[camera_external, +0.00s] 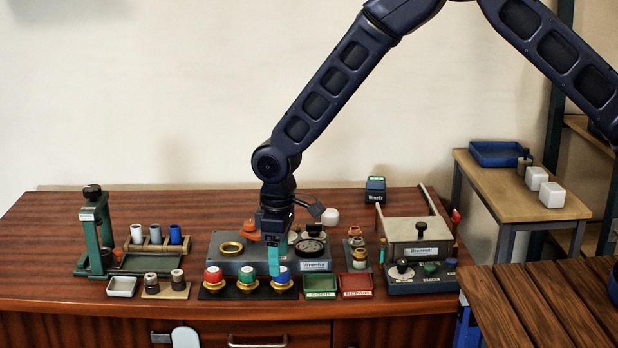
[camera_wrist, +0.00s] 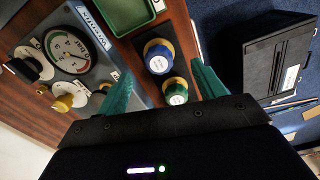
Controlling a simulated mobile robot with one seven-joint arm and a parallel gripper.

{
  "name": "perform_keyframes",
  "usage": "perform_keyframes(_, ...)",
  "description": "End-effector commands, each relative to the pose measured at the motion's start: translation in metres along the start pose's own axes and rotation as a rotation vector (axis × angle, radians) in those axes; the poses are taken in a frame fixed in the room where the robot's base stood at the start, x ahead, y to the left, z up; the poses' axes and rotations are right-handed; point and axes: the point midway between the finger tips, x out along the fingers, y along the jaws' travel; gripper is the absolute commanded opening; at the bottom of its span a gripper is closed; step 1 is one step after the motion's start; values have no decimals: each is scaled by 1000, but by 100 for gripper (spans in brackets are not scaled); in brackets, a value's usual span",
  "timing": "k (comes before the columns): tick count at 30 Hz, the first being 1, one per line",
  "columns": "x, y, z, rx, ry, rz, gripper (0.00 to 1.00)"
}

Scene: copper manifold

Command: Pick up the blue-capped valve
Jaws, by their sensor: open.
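The blue-capped valve (camera_external: 283,278) stands upright at the right end of a row of three on a dark mat, with a brass-coloured collar below its cap. In the wrist view the blue-capped valve (camera_wrist: 159,58) shows just ahead of the gap between my fingers. My gripper (camera_external: 274,274) points down with its teal fingers at the blue valve, partly covering its left side. In the wrist view my gripper (camera_wrist: 163,72) is open and empty, one finger on each side. Whether the fingers touch the valve cannot be told.
The green-capped valve (camera_external: 247,277) is close on the left, with the red-capped valve (camera_external: 213,277) beyond it. A green tray (camera_external: 320,293) and a red tray (camera_external: 356,293) sit to the right. Behind is a grey block (camera_external: 235,267) with a pressure gauge (camera_wrist: 68,50).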

Motion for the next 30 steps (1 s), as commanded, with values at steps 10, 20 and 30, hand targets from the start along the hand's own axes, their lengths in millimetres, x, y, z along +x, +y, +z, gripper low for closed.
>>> perform_keyframes(10,42,1,2,1,-2,-1,69)
perform_keyframes(20,49,1,2,1,-1,0,63)
perform_keyframes(30,48,1,2,1,0,0,18)
